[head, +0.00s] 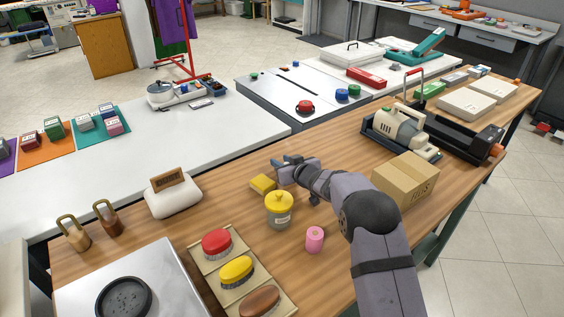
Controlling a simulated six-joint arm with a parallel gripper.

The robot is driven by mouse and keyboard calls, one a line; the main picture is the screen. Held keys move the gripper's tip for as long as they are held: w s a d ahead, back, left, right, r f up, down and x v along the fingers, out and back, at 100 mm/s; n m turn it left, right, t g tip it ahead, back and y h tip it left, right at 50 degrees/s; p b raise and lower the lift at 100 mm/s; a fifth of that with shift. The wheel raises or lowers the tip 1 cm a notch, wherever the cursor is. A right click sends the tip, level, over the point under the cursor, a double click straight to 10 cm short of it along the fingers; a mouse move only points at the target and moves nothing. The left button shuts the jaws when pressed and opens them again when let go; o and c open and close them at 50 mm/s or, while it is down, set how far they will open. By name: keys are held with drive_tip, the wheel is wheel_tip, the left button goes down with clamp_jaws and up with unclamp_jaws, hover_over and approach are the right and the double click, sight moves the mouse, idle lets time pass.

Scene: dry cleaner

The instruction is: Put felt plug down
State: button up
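My gripper (284,162) is over the wooden table (335,160), just behind a jar with a yellow lid. Its fingers are small and partly turned away, so I cannot tell whether they are open or shut, or whether they hold anything. No thing can be surely named as the felt plug. A small pink cylinder (315,239) stands upright on the wood, in front of my gripper and apart from it. A yellow block (263,184) lies close to the front left of my gripper; I cannot tell whether they touch.
The yellow-lidded jar (279,211) stands near my arm. A cardboard box (404,180) and a steamer-like machine (402,130) stand right. Bare wood surrounds the pink cylinder.

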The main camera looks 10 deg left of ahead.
drive_tip(key=shift+r, duration=0.1)
drive_tip(key=shift+r, duration=0.15)
drive_tip(key=shift+b+v, duration=0.55)
drive_tip(key=shift+v, duration=5.45)
